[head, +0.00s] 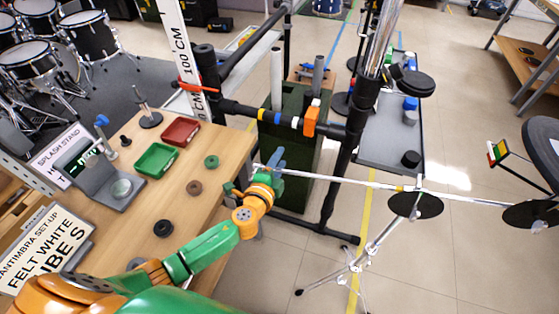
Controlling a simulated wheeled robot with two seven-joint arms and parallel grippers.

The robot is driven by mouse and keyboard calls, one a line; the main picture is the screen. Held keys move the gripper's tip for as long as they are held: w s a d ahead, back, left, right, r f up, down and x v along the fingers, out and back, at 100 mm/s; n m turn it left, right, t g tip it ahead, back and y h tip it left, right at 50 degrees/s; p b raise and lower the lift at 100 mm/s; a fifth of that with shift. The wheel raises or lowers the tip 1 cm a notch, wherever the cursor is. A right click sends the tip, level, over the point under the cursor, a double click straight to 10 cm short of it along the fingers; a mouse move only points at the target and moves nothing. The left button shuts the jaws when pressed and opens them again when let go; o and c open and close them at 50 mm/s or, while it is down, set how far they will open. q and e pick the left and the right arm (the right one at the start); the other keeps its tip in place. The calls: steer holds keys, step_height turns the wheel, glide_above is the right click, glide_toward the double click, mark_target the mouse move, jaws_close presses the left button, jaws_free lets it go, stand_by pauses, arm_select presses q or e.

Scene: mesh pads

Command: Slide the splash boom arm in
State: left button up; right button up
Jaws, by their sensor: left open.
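The splash boom arm (335,181) is a long thin silver rod. It runs nearly level from beside the table to the right, across the top of a chrome tripod stand (350,255). A dark round pad (418,207) sits just below the rod at the stand's top, and another dark pad (527,214) is near the rod's right end. My left gripper (262,174) is open at the rod's left end, just past the table edge. I cannot tell whether the rod's end lies between its fingers. My right gripper is not in view.
The wooden table (185,215) holds a green tray (157,160), a red tray (181,132), small felt rings and a splash stand sign (62,153). A dark green bin (290,150) is behind my gripper. Floor at lower right is clear.

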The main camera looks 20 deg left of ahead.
arm_select(q)
steer(key=shift+s, duration=0.1)
steer(key=c, duration=0.7)
steer(key=shift+r, duration=0.1)
jaws_close()
